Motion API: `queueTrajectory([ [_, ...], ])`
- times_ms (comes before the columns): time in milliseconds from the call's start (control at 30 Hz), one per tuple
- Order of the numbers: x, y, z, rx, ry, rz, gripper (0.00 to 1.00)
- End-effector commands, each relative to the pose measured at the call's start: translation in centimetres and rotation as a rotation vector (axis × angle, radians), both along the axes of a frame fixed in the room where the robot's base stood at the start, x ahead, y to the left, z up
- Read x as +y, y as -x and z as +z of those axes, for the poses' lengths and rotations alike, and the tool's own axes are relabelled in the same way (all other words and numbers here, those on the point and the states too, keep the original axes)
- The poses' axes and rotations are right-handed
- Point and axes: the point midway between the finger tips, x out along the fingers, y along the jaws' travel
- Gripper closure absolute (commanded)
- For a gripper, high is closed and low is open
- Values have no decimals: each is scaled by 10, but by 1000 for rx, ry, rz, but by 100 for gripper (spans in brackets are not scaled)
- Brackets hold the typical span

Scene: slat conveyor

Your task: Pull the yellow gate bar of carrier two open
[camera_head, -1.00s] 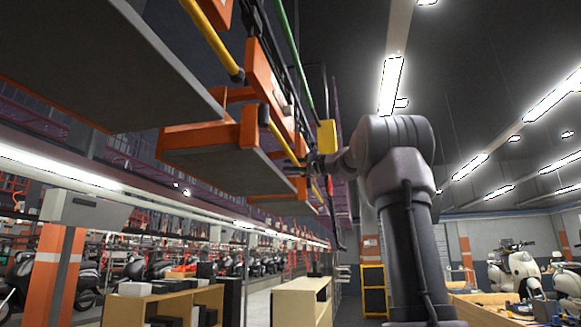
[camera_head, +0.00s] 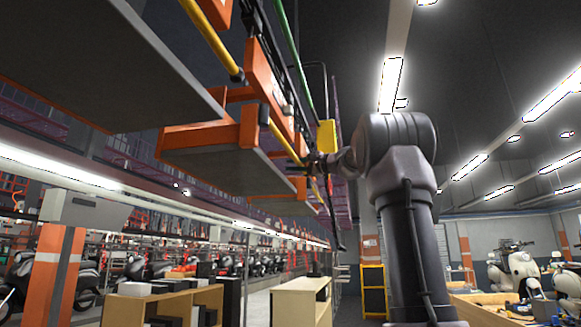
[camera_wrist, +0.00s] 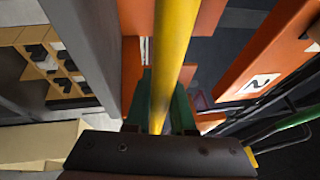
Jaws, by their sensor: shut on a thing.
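The yellow gate bar (camera_wrist: 172,45) runs lengthwise through the wrist view, between the two green-padded fingers of my gripper (camera_wrist: 160,105). My gripper is shut on the bar. An orange plate with a black mark like a 2 (camera_wrist: 262,85) stands right of the bar in the wrist view. In the head view the bar (camera_head: 283,138) slopes down along the orange-framed carrier with a grey shelf (camera_head: 225,165). My gripper (camera_head: 312,163) is at the bar's lower end there; its fingers are small and partly hidden by my wrist.
A nearer carrier with a grey shelf (camera_head: 95,60) and its own yellow bar (camera_head: 212,40) hangs at upper left. A yellow box (camera_head: 327,136) and green rail (camera_head: 291,45) are close to my wrist. Low wooden shelving (camera_head: 300,300) stands below. Open space lies right of my arm.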

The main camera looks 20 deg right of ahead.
Motion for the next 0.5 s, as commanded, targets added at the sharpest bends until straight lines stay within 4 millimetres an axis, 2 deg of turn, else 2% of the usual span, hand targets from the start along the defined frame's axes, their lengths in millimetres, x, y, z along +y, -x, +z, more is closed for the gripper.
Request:
queueTrajectory([
  [267, -47, 34, -1, 3, 2, -154, 100],
  [500, -102, 94, -1, 2, 0, -370, 100],
])
